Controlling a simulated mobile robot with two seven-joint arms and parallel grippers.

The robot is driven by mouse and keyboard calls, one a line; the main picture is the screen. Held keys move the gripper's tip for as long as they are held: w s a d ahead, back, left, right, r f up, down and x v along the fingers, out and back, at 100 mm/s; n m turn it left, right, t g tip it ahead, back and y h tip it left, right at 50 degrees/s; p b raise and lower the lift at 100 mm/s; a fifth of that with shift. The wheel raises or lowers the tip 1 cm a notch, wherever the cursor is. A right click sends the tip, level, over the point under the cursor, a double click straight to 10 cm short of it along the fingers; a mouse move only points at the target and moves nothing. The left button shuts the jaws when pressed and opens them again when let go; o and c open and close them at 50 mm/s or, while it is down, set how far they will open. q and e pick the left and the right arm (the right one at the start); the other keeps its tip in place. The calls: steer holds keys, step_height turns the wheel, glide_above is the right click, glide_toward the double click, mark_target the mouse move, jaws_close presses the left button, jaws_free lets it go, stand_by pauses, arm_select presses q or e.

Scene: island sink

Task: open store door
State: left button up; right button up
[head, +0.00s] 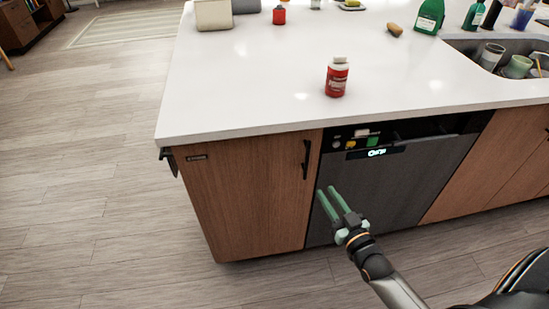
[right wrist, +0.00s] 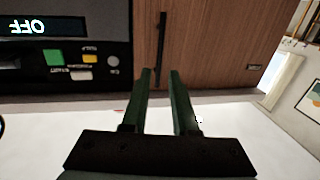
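The store door is taken to be the brown wooden cabinet door (head: 245,195) at the left end of the island; it looks closed. Its dark vertical bar handle (head: 306,158) is near its upper right edge. My right gripper (head: 327,189) has two green fingers spread apart with nothing between them. It is below and slightly right of the handle, in front of the dishwasher. In the right wrist view, the handle (right wrist: 161,48) stands beyond the open fingertips (right wrist: 160,71), roughly in line with the gap between them. My left gripper is not in view.
A dark grey dishwasher (head: 390,180) with a lit display adjoins the door. The white countertop (head: 250,80) overhangs above, with a red bottle (head: 337,78) near its front edge. A sink (head: 470,46) is at the right. The wooden floor (head: 90,200) at left is clear.

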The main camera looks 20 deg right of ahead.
mark_target(306, 172)
steer(key=w, duration=0.6)
steer(key=w+b, duration=0.1)
steer(key=w, duration=0.6)
steer(key=shift+d+r+b, duration=0.15)
steer(key=shift+d+b, duration=0.05)
steer(key=shift+b, duration=0.1)
steer(key=shift+c, duration=0.2)
jaws_close()
stand_by(0.8)
